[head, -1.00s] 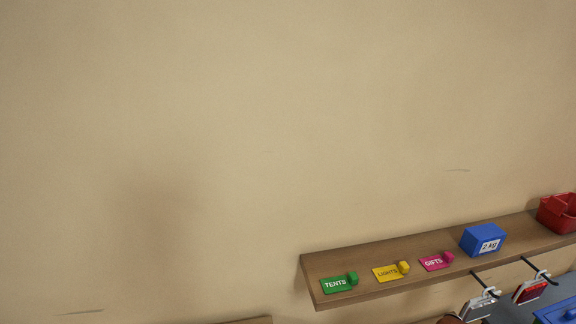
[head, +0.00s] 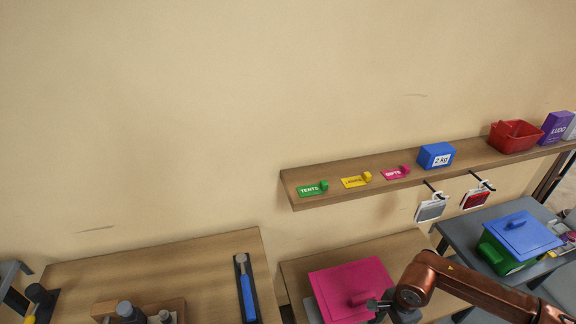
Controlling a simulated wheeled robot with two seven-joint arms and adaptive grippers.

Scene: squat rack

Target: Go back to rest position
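My copper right arm reaches in from the lower right in the head view. Its gripper (head: 375,305) is at the bottom edge, beside the handle of a pink lid (head: 338,278). Whether the fingers touch the handle, and whether they are open or shut, I cannot tell. The pink lid lies over a grey container whose lower part is cut off. My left gripper is not in view.
A wall shelf (head: 295,196) carries coloured tags, a blue 2 kg box (head: 436,155) and a red basket (head: 514,137). A blue-lidded green bin (head: 506,254) stands on a grey table at right. A blue-handled tool (head: 246,290) lies on the left wooden table.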

